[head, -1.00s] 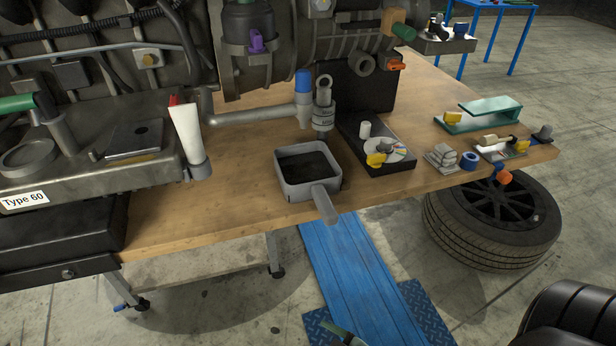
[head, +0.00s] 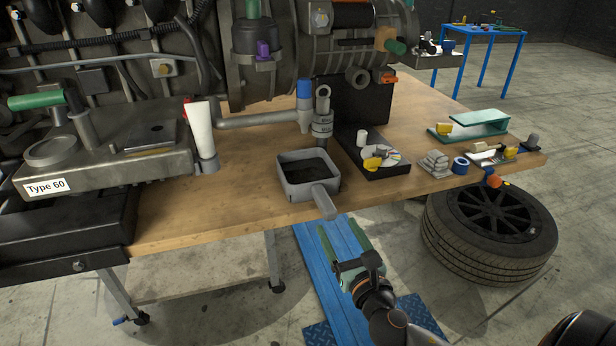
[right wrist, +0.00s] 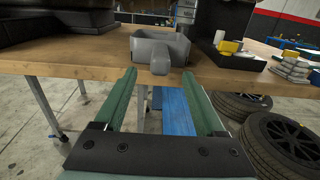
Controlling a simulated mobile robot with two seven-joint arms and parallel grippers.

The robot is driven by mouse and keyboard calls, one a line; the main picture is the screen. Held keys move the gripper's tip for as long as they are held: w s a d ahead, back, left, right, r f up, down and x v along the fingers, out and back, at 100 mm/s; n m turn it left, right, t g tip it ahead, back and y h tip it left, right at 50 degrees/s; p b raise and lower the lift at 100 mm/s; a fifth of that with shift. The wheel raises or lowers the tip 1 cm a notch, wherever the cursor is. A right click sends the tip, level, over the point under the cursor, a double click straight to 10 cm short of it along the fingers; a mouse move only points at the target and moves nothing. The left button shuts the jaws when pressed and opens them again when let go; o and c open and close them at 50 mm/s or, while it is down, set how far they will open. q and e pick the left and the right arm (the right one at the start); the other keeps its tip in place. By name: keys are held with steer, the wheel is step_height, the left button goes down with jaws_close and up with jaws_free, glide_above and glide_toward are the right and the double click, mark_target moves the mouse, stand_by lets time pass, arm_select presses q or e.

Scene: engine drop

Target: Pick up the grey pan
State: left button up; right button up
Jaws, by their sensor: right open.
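The grey pan (head: 285,188) is a square, open pan with a dark inside. It stands near the front edge of the wooden workbench (head: 235,212), and its handle (head: 324,203) sticks out past that edge toward me. My right gripper (head: 342,242) is open and empty, below and in front of the handle, apart from it. In the right wrist view the pan (right wrist: 151,48) is straight ahead, its handle (right wrist: 160,62) lying between the two green fingers (right wrist: 162,82) in the picture but beyond them. My left gripper does not show.
A black tray (head: 385,171) with small parts is right of the pan. A white tube (head: 200,127) and a grey engine part marked Type 60 (head: 95,165) are left. The large engine (head: 255,75) stands behind. Tires (head: 492,225) lie on the floor right of the blue ramp (head: 318,265).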

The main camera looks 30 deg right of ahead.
mark_target(332, 218)
steer(key=x, duration=0.5)
steer(key=shift+r+p+x, duration=0.15)
steer(key=shift+p+x, duration=0.1)
steer(key=shift+x, duration=1.05)
steer(key=shift+r+p+x, duration=0.15)
steer(key=shift+p+x, duration=0.1)
steer(key=shift+x, duration=1.05)
steer(key=shift+c, duration=0.4)
jaws_close()
